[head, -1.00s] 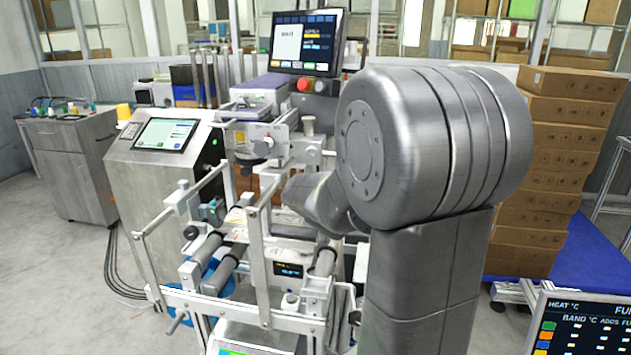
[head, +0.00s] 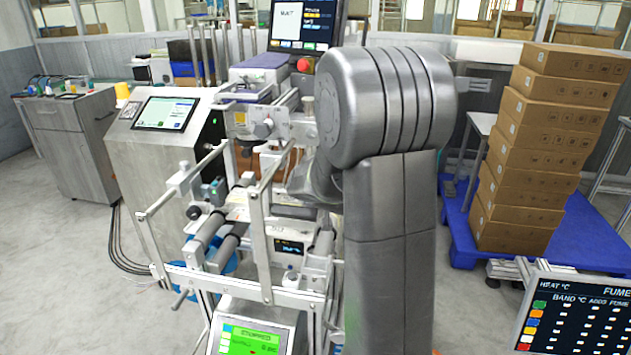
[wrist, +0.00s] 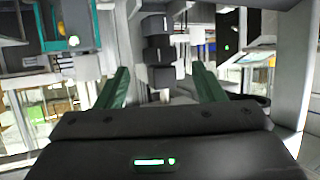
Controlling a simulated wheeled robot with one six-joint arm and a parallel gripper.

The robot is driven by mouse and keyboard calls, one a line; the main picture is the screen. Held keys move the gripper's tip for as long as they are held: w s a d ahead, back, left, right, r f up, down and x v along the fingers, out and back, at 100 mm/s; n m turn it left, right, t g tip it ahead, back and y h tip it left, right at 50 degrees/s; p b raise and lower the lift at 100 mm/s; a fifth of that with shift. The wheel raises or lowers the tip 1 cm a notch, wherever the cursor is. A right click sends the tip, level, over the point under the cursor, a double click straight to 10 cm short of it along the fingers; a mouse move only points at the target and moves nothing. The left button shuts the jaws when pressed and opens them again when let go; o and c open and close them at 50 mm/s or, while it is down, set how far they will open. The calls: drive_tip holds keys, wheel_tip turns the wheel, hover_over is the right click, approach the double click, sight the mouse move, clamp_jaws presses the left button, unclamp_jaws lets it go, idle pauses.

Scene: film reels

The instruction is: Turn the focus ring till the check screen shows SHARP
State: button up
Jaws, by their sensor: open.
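In the head view my own arm hides the gripper and part of the machine. An upright monitor (head: 303,22) at the top has a white panel whose word looks like WAIT. A lower screen (head: 250,340) is green and reads STOPPED. I see no SHARP on any screen, and cannot tell which is the check screen.
A machine frame with rollers (head: 215,238) stands in the middle. A steel cabinet with a tilted screen (head: 165,113) is to its left. Stacked cartons (head: 545,150) stand on a blue pallet (head: 460,225) at right. A dark panel (head: 575,315) is at lower right. Floor at left is open.

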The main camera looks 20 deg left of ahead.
drive_tip(key=shift+x, duration=1.9)
drive_tip(key=c, duration=1)
drive_tip(key=shift+r+p, duration=0.2)
drive_tip(key=shift+p, duration=0.1)
